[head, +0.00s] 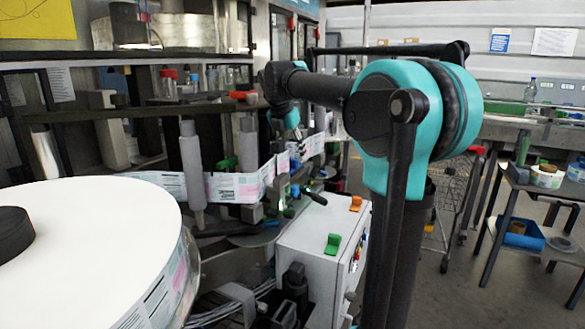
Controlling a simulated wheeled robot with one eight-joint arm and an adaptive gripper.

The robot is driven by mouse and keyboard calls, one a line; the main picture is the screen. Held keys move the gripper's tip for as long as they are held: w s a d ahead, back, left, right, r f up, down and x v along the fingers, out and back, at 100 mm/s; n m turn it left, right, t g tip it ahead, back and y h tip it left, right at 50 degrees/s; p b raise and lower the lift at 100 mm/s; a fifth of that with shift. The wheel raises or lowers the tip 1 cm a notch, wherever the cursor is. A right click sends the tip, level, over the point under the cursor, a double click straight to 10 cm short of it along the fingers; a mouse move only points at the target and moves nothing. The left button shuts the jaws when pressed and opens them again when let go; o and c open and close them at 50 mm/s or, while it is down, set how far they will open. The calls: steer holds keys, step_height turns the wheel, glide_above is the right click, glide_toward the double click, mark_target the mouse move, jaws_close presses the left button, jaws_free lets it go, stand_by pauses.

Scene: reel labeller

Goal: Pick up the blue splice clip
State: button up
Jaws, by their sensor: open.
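My arm reaches over the labeller from the right and bends down behind the white control box. A green clip (333,243) and an orange clip (355,203) lie apart on top of the white box (310,238).
A large white label reel (95,250) fills the front left. A printed label web (235,187) runs past grey rollers (192,165) near the gripper. A shelf (150,112) with bottles stands behind. A wire cart (455,195) and a side table (545,185) are at right.

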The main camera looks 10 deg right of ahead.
steer(key=shift+x, duration=1.05)
jaws_close()
steer(key=shift+r, duration=0.15)
step_height(320, 180, up, 19)
glide_above(292, 159)
steer(key=shift+f, duration=7.25)
